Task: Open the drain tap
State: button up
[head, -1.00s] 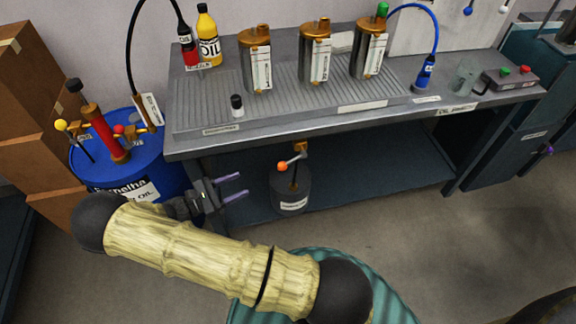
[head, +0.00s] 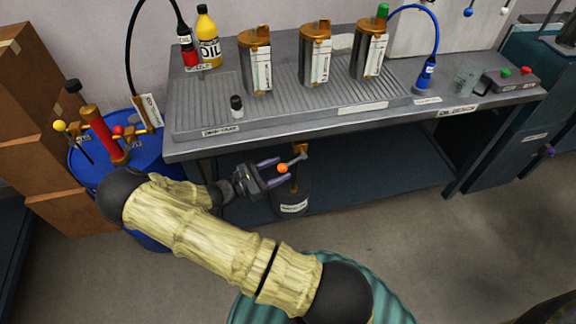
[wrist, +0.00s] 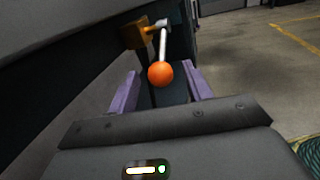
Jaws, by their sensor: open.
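The drain tap (head: 301,149) is a brass body under the bench's front edge, above a dark waste container (head: 292,196). Its lever is a metal rod ending in an orange ball (head: 283,168). In the wrist view the orange ball (wrist: 160,74) shows ahead, between the two purple fingers, with the rod running up to the brass tap body (wrist: 135,34). My gripper (head: 277,171) is open, its fingers on either side of the ball in the picture. Whether a finger touches the ball I cannot tell.
The grey bench (head: 350,115) overhangs the tap and carries several metal cylinders and oil bottles. A blue drum (head: 84,165) with a red hand pump stands at the left. The floor (head: 400,230) in front of the bench is clear.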

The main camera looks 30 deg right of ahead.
aim_at(281, 169)
jog(key=d, duration=0.4)
grip_shut()
